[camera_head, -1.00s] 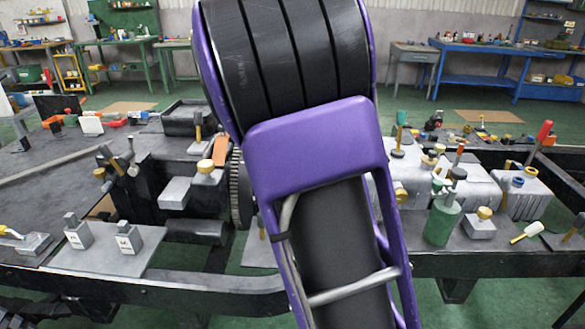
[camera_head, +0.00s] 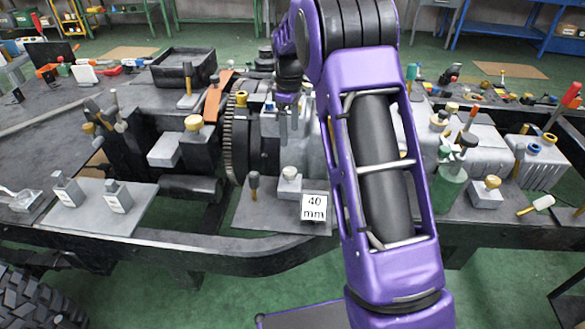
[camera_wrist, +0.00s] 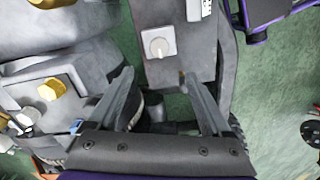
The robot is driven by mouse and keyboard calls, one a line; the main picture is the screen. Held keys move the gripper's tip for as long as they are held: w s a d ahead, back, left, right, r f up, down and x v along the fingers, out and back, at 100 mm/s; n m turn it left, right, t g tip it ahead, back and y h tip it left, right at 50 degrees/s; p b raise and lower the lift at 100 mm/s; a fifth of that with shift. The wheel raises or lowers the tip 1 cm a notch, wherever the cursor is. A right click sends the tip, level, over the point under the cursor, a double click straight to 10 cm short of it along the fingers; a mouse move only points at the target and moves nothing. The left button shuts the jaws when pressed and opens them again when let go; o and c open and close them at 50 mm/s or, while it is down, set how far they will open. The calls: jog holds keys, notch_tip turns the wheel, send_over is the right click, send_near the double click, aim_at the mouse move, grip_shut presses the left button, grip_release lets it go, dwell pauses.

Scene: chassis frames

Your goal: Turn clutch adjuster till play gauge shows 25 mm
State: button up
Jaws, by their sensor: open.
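The play gauge (camera_head: 314,207) is a small white block reading "40 mm", on a grey plate at the front middle in the head view. A pale knob (camera_head: 290,180), apparently the clutch adjuster, stands just left of it. In the head view my purple wrist hangs above and behind the plate.
A dark upright peg (camera_head: 254,185) stands on the same plate, left of the knob. A toothed flywheel (camera_head: 236,140) is behind it. The chassis rail (camera_head: 200,250) runs in front.

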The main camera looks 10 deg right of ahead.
aim_at(290, 171)
notch_tip(290, 171, down, 14)
jog(key=shift+f+b, duration=0.25)
jog(key=shift+b, duration=0.25)
grip_shut()
